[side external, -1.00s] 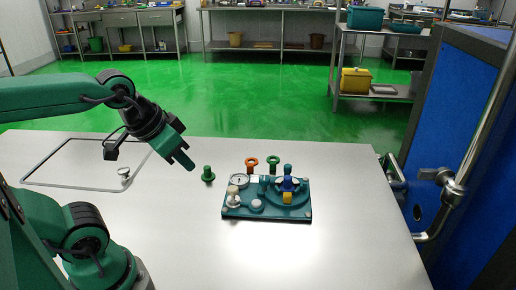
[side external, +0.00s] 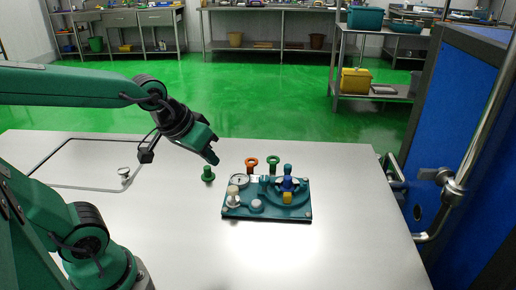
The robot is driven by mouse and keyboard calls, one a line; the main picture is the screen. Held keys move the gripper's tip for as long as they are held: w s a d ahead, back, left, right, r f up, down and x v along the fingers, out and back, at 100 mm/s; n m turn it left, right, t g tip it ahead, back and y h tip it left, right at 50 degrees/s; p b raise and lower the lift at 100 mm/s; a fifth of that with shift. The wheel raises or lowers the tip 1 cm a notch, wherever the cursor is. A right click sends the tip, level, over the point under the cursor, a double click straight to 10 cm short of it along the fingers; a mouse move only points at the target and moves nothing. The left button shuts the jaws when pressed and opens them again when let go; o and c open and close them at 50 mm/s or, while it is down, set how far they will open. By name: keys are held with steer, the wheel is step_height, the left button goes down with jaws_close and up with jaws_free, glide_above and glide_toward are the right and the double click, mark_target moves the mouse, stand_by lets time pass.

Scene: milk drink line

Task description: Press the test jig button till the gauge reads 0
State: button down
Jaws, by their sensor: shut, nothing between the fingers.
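The test jig (side external: 272,213) is a teal plate on the white table. A round white gauge (side external: 239,181) stands at its back left; its reading is too small to make out. A pale knob on a stem (side external: 233,196) stands at the front left of the plate. A low, round, pale button-like disc (side external: 257,204) sits to its right; I cannot tell for sure which is the button. My gripper (side external: 215,161) is shut and empty. It is in the air, up and to the left of the gauge in the picture, apart from the jig.
Blue and yellow parts (side external: 287,190) sit on the jig's right half. A green peg (side external: 208,174) stands left of the jig. An orange ring-topped piece (side external: 251,163) and a green one (side external: 272,163) stand behind it. The table front is clear.

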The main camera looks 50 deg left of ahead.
mark_target(255, 204)
steer(key=w+f+n+t, duration=0.1)
steer(key=w+f+n, duration=0.5)
steer(key=w+f, duration=0.3)
steer(key=w, duration=0.4)
steer(key=shift+a, duration=0.2)
steer(key=shift+f, duration=0.1)
steer(key=shift+f, duration=0.15)
steer(key=shift+f, duration=4.25)
steer(key=shift+d+f, duration=0.1)
steer(key=shift+f, duration=0.75)
steer(key=shift+r, duration=0.85)
steer(key=shift+r, duration=0.1)
